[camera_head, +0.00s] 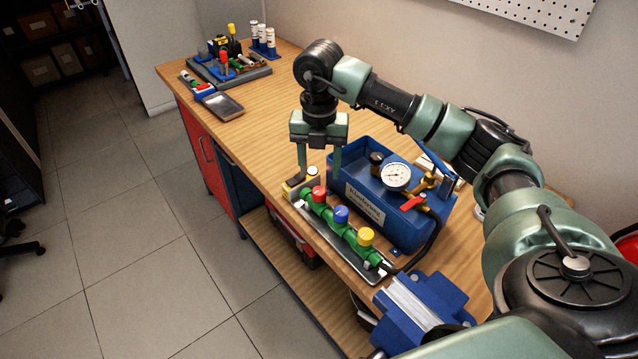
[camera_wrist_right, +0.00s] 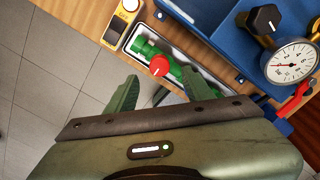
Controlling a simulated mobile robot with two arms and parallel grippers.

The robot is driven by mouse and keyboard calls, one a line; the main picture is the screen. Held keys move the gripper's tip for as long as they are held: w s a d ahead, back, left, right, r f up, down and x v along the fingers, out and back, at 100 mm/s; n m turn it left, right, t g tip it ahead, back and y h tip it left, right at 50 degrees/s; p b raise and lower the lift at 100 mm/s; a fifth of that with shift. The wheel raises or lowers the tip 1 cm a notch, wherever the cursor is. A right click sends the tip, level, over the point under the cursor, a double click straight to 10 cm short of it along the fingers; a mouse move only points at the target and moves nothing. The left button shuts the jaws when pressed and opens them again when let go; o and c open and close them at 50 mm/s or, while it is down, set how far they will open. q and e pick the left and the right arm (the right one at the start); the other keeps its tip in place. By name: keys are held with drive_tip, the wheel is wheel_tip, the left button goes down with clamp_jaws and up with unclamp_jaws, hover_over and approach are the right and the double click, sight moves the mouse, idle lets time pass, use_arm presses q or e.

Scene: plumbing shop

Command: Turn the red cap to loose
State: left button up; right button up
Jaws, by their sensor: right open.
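The red cap (camera_head: 319,194) sits on top of a green valve manifold (camera_head: 345,231), at the end farthest from me, with a blue cap (camera_head: 341,215) and a yellow cap (camera_head: 366,237) along the same row. In the right wrist view the red cap (camera_wrist_right: 160,65) shows a pale pointer mark and lies just beyond and between the fingers. My right gripper (camera_head: 320,173) points down with its fingers apart and empty, above and around the red cap's place; contact is not visible. My left gripper is not in view.
A blue tester (camera_head: 362,202) with a pressure gauge (camera_head: 396,177) stands right beside the manifold. A small switch box (camera_head: 301,183) is at the manifold's far end. A blue vise (camera_head: 420,312) is nearer me. The bench's middle (camera_head: 262,117) is clear; tools lie farther back.

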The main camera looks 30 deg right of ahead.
sight(319, 190)
wheel_tip(319, 190, down, 6)
drive_tip(key=shift+f+p, duration=0.1)
drive_tip(key=shift+p, duration=0.55)
clamp_jaws()
